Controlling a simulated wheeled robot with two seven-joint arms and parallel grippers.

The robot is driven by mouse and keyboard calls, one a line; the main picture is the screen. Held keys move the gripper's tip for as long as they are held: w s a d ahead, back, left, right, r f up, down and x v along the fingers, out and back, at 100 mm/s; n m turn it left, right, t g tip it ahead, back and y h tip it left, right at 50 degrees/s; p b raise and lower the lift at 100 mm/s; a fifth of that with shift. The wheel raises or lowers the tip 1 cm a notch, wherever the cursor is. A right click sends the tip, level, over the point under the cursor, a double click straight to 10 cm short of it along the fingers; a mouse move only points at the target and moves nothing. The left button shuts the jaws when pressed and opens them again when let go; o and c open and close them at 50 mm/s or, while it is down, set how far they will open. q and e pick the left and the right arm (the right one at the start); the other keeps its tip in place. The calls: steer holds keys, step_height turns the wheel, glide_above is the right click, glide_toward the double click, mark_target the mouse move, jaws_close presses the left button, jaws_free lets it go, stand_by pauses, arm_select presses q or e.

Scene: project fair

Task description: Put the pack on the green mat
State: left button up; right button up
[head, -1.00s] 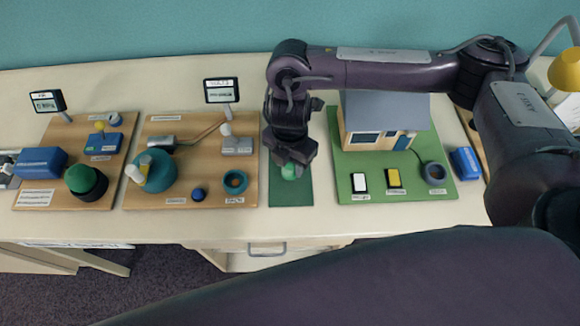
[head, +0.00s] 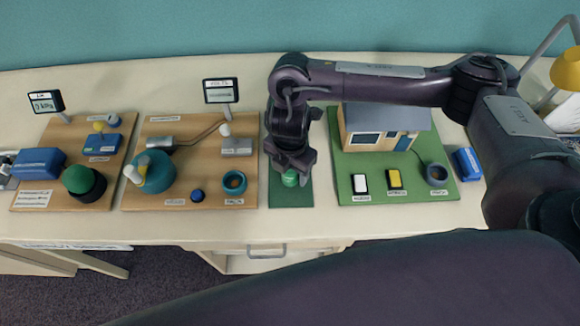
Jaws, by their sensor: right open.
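The dark green mat (head: 291,198) lies between the wooden boards and the lighter green house board. My right gripper (head: 291,170) points down over the mat and is open. A small green rounded object (head: 290,179) is directly below it, partly hidden by the jaws; I cannot tell if they touch it. My left gripper is not in view.
A model house (head: 385,128) stands right of the mat. Yellow (head: 394,178) and white-and-black (head: 360,183) pieces lie before it. A teal drum (head: 153,172), a blue knob (head: 197,195) and a teal ring (head: 235,182) are on the middle board. A lamp (head: 566,70) is at right.

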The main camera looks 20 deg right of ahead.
steer(key=shift+w+r, duration=0.1)
steer(key=shift+r, duration=0.45)
step_height(320, 180, up, 11)
steer(key=shift+r+p, duration=0.15)
steer(key=shift+p, duration=0.35)
